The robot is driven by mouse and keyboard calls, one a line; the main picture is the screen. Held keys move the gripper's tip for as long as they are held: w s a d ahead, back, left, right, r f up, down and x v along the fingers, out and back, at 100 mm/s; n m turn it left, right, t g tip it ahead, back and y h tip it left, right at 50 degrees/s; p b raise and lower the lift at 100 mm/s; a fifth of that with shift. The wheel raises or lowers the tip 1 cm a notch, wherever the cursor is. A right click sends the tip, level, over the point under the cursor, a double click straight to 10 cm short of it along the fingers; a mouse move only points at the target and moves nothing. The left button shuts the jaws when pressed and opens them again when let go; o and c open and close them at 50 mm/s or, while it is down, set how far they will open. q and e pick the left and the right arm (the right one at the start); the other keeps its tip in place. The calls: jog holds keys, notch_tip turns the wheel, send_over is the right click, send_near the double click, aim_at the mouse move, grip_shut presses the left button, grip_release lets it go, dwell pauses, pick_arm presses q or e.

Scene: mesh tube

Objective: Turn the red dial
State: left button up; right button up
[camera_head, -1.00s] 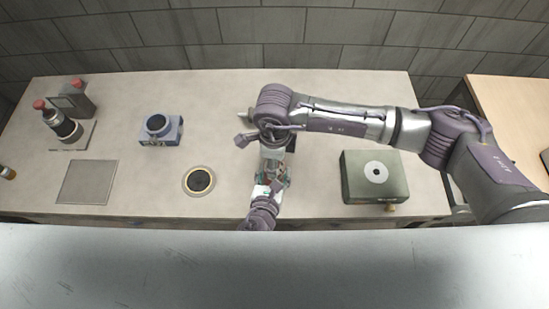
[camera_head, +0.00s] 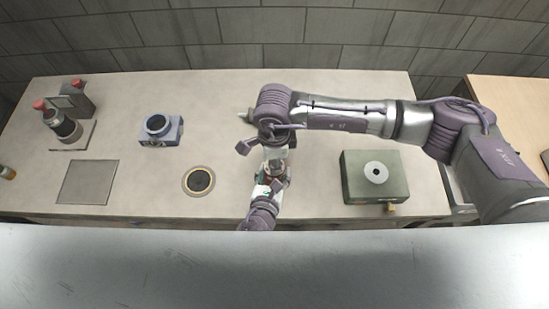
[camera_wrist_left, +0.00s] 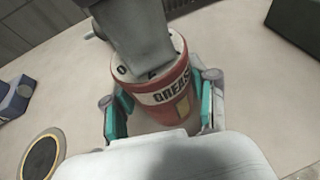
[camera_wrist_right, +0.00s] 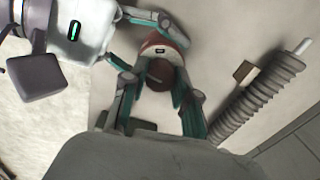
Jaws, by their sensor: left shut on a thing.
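A red can (camera_wrist_left: 165,98) with a pale "GREASE" label stands between the teal fingers of my left gripper (camera_wrist_left: 163,108), which is shut on it. In the head view my left gripper (camera_head: 271,182) is near the table's front edge, right of centre. My right gripper (camera_wrist_right: 160,100) is over the can from the far side, its teal fingers spread. In the right wrist view the can's dark red round part (camera_wrist_right: 160,72) lies between them; I cannot tell whether they touch it. A grey part covers some of the can's top in the left wrist view. I see no clear red dial.
On the table (camera_head: 225,100) are a blue device (camera_head: 160,130), a black-and-gold ring (camera_head: 199,180), a grey plate (camera_head: 88,182) and a green box (camera_head: 375,180). Red-topped devices (camera_head: 68,122) stand at the left. A ribbed grey cylinder (camera_wrist_right: 255,98) lies near my right gripper.

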jog(key=o, duration=0.5)
jog(key=shift+c, duration=0.2)
notch_tip(320, 180, up, 12)
dwell(0.4)
pick_arm(q)
jog(key=o, duration=1.4)
jog(key=shift+c, duration=0.2)
jog(key=shift+s, duration=0.1)
